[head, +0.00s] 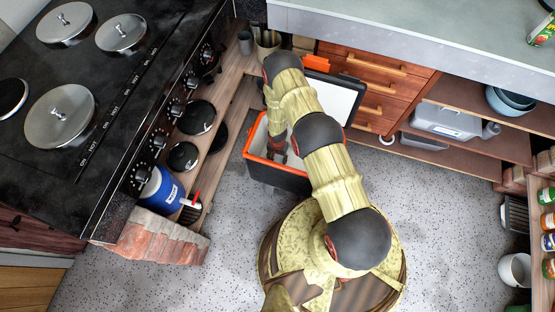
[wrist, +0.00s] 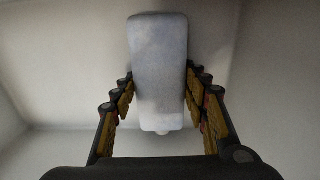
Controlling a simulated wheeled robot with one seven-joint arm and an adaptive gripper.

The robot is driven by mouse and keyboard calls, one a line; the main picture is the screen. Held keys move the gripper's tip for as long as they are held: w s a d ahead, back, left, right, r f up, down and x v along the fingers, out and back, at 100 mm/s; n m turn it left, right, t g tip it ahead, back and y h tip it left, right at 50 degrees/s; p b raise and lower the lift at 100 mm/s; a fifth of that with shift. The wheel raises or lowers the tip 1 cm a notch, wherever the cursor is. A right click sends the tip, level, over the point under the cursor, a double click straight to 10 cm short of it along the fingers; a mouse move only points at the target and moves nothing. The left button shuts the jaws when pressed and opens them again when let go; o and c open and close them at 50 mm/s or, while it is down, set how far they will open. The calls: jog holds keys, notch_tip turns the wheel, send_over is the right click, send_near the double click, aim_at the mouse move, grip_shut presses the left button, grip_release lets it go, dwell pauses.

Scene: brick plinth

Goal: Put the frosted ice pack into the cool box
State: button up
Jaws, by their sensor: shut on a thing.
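In the wrist view my gripper (wrist: 160,90) is shut on the frosted ice pack (wrist: 158,60), a pale, rounded grey-white block. One finger lies against each long side of it. Pale inner walls surround the pack and the fingers. In the head view the cool box (head: 282,183) is dark with an orange rim, and its lid stands open at the back. My arm reaches down into the box. The ice pack is hidden or too small to tell in the head view.
A black stove (head: 100,90) with lidded burners stands at the left. A blue container (head: 162,190) sits below it on brickwork. Wooden drawers (head: 378,85) and a shelf with a grey case (head: 445,121) are at the right. The speckled floor is mostly clear.

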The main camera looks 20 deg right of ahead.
jog(key=shift+f, duration=0.1)
jog(key=o, duration=1.6)
